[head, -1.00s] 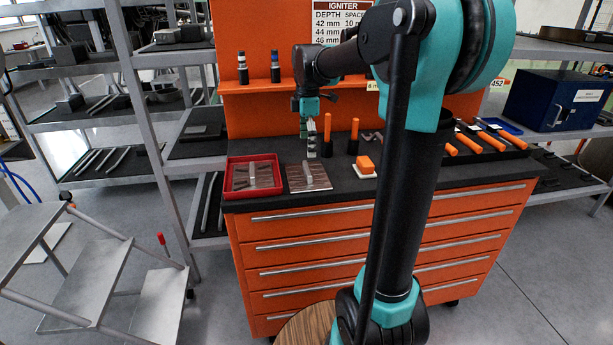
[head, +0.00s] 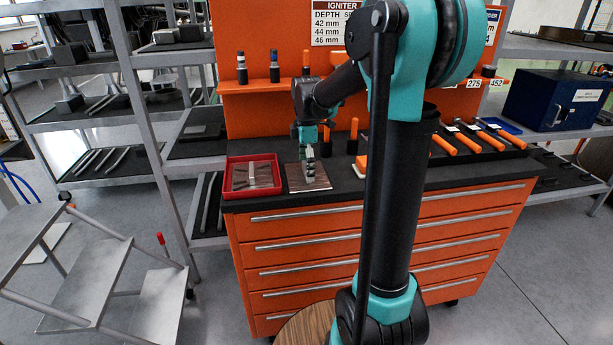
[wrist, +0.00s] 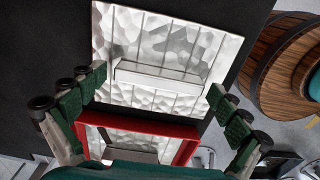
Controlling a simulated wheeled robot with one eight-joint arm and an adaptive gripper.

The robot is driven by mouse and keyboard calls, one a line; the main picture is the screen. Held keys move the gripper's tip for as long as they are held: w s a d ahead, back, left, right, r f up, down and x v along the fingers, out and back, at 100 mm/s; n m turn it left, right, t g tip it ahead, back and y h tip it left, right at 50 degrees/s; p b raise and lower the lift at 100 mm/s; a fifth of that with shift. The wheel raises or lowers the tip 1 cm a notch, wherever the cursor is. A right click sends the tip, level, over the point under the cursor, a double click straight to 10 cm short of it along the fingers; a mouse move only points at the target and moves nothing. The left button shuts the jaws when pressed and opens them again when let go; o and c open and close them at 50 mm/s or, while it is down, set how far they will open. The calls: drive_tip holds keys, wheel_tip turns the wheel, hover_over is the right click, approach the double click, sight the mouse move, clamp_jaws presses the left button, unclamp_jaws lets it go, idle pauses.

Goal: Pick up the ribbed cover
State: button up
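The ribbed cover (wrist: 150,25) is a square plate with parallel lines and a raised bar (wrist: 160,76) across its middle. It lies flat on the dark bench top, and in the head view it is a brownish plate (head: 296,180) right of the red tray. My gripper (wrist: 156,84) is open, pointing down over the plate. In the wrist view its green-padded fingers lie on either side of the bar, with gaps at both ends. In the head view my gripper (head: 309,174) partly hides the plate. Whether the fingers touch the plate cannot be told.
A red tray (head: 229,177) holding a similar flat plate stands just left of the cover, and its red rim (wrist: 185,151) shows close by in the wrist view. Orange-handled tools (head: 443,145) stand and lie along the bench to the right. An orange back panel rises behind.

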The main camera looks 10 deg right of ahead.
drive_tip(key=c, duration=1.1)
